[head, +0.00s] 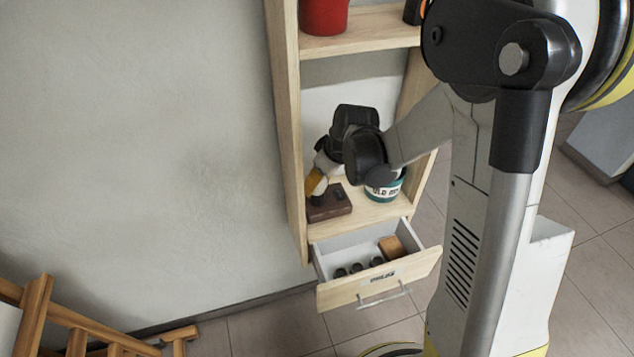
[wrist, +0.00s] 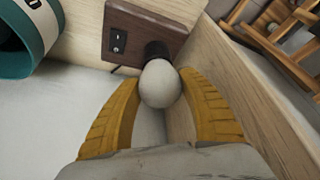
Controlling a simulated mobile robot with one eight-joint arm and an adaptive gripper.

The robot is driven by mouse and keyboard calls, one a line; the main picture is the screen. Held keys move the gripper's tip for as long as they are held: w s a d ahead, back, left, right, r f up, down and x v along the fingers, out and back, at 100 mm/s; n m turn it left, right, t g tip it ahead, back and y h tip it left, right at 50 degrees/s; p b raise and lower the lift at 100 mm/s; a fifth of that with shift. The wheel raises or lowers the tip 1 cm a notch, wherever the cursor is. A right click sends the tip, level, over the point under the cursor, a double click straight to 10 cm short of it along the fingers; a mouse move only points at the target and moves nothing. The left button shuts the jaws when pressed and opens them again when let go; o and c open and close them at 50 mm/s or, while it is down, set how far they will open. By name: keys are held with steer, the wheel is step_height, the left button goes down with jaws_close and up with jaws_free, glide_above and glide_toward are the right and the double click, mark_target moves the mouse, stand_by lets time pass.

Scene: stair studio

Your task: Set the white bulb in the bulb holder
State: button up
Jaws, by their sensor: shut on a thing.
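The white bulb (wrist: 160,84) is between the yellow fingers of my gripper (wrist: 158,92) in the wrist view; my gripper is shut on it. The bulb holder is a dark brown block (wrist: 133,42) with a small switch and a black socket (wrist: 157,50). The bulb overlaps the socket's mouth in the wrist view; I cannot tell how far in it sits. In the head view the bulb holder (head: 329,208) stands on the lower shelf, with my gripper (head: 315,184) at its left end. The bulb itself is hidden there.
A teal and white tin (head: 383,191) stands right of the holder. The shelf's side wall (wrist: 215,75) is close beside my right finger. Below, an open drawer (head: 362,293) holds several dark round things and a wooden block (head: 391,247). A red pot (head: 323,15) is above.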

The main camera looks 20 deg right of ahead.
steer(key=shift+f, duration=0.25)
steer(key=o, duration=0.9)
steer(key=shift+r, duration=0.1)
steer(key=shift+r, duration=0.3)
steer(key=p+v, duration=0.5)
steer(key=v, duration=0.7)
steer(key=s+r+m+t, duration=0.1)
steer(key=s+r+m, duration=0.1)
steer(key=s, duration=0.3)
steer(key=s+a+r+m+t+h, duration=0.1)
steer(key=s+r+m, duration=0.1)
steer(key=s+r, duration=0.2)
steer(key=s+a+r+m+t+h, duration=0.1)
steer(key=s+r+m, duration=0.1)
steer(key=s, duration=0.5)
steer(key=shift+s+a+r, duration=0.1)
steer(key=shift+a+r, duration=0.1)
steer(key=shift+r, duration=0.25)
